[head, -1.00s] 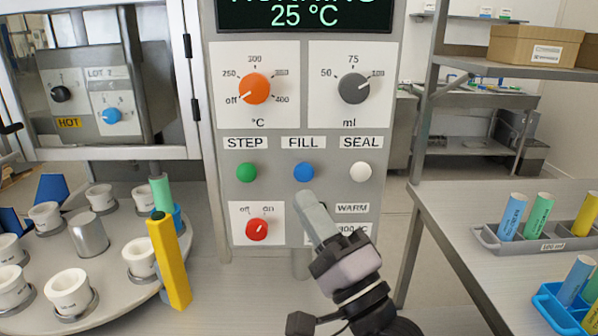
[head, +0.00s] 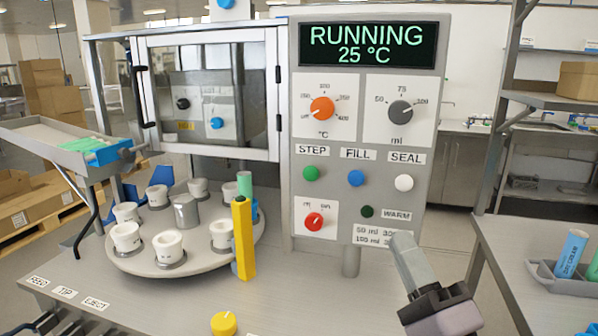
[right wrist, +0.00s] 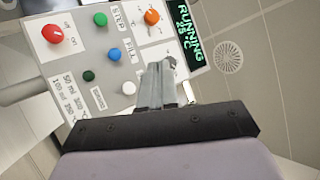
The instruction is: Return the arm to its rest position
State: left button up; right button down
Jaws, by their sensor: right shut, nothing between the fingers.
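My right gripper (head: 408,250) is shut and empty, in front of the lower right part of the control panel (head: 440,100). In the right wrist view its closed fingers (right wrist: 160,75) point toward the panel; I cannot tell a touch there. The panel has a green STEP button (head: 311,173), a blue FILL button (head: 355,178), a white SEAL button (head: 404,182), an orange temperature knob (head: 322,108), a grey ml knob (head: 400,110) and a red on/off knob (head: 313,221). Its display (head: 366,45) reads RUNNING, 25 °C. My left gripper is not in view.
A round turntable (head: 205,258) with several white cups stands left of the panel, beside a yellow post (head: 243,240). A side table (head: 520,240) at the right carries a grey tray (head: 563,283) with tubes. A yellow knob (head: 224,323) sits at the front.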

jog(key=s+d+f+n+g+h, duration=0.1)
jog(key=s+f+n+g, duration=0.2)
jog(key=f, duration=0.4)
jog(key=s+f+n+g+h, duration=0.15)
jog(key=f+n+g, duration=0.25)
jog(key=f, duration=0.4)
jog(key=s+d+f+n+g+h, duration=0.1)
jog(key=s+f+n+g, duration=0.2)
jog(key=f, duration=0.4)
jog(key=s+d+f+n+g+h, duration=0.25)
jog(key=s+d+f+g, duration=0.2)
jog(key=s, duration=0.35)
jog(key=s+d+f+n+g+h, duration=0.1)
jog(key=s+d+f+n+g, duration=0.2)
jog(key=s+f+g, duration=0.3)
jog(key=w+a+f+t+y, duration=0.1)
jog(key=w+a+f+t, duration=0.1)
jog(key=w+f+t, duration=0.3)
jog(key=shift+w+a+f+t+y, duration=0.35)
jog(key=shift+f+t, duration=1)
jog(key=shift+f, duration=0.85)
